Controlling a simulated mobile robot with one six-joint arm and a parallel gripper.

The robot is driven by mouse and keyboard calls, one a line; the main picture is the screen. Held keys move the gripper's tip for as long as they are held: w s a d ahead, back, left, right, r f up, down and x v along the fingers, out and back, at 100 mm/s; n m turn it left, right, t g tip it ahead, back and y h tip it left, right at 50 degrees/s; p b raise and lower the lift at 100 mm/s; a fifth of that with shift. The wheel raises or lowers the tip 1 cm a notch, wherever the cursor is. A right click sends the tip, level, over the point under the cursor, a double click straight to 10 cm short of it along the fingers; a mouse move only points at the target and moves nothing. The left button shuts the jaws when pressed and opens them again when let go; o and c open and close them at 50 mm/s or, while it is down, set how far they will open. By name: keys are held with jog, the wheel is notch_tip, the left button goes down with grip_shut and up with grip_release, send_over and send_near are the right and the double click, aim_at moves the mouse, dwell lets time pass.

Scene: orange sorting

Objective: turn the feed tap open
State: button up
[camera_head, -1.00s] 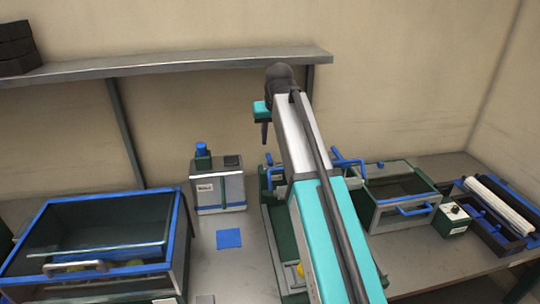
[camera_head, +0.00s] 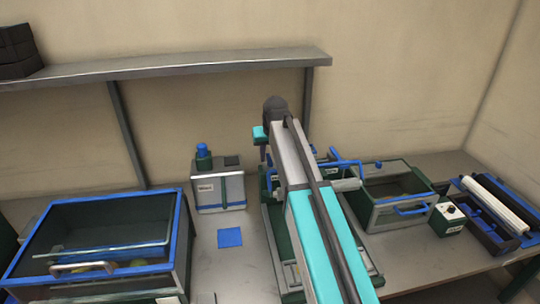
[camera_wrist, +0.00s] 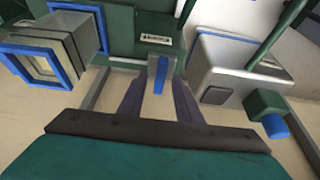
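In the wrist view, a grey lever with a blue strip (camera_wrist: 161,76) stands out from a dark green unit with a white label (camera_wrist: 150,30). It looks like the feed tap handle. My gripper (camera_wrist: 160,86) has its two dark fingers apart, one on each side of this lever. I cannot tell whether either finger touches it. In the head view, my gripper's teal part (camera_head: 260,134) shows beyond my arm, above the back of the bench. My arm hides much of the green unit (camera_head: 280,235) there, and the lever cannot be made out.
A blue-framed glass bin (camera_head: 180,240) is at left. A blue-handled box (camera_head: 375,217) is at right. A shelf (camera_head: 180,67) runs above.

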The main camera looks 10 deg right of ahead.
jog(key=shift+w+f, duration=0.15)
jog(key=shift+f, duration=0.3)
grip_shut()
jog(key=shift+n, duration=0.4)
jog(key=n+y, duration=0.1)
jog(key=n, duration=0.1)
jog(key=n+b, duration=0.1)
jog(key=n, duration=0.1)
jog(key=shift+w+d+y+b, duration=0.1)
jog(key=shift+d+y+b, duration=0.1)
jog(key=shift+y+b, duration=0.15)
jog(key=n+y, duration=0.1)
jog(key=n, duration=0.1)
jog(key=n+g+b, duration=0.1)
jog(key=n, duration=0.2)
jog(key=shift+w+d+y+b, duration=0.15)
jog(key=shift+w+y+b, duration=0.05)
jog(key=shift+y+b, duration=0.15)
jog(key=n+g+y+b, duration=0.1)
jog(key=n+g, duration=0.1)
jog(key=n, duration=0.2)
jog(key=shift+w+b, duration=0.15)
jog(key=shift+b, duration=0.2)
jog(key=shift+n+g+b, duration=0.65)
jog(key=shift+n+g, duration=0.05)
jog(key=shift+n, duration=1.4)
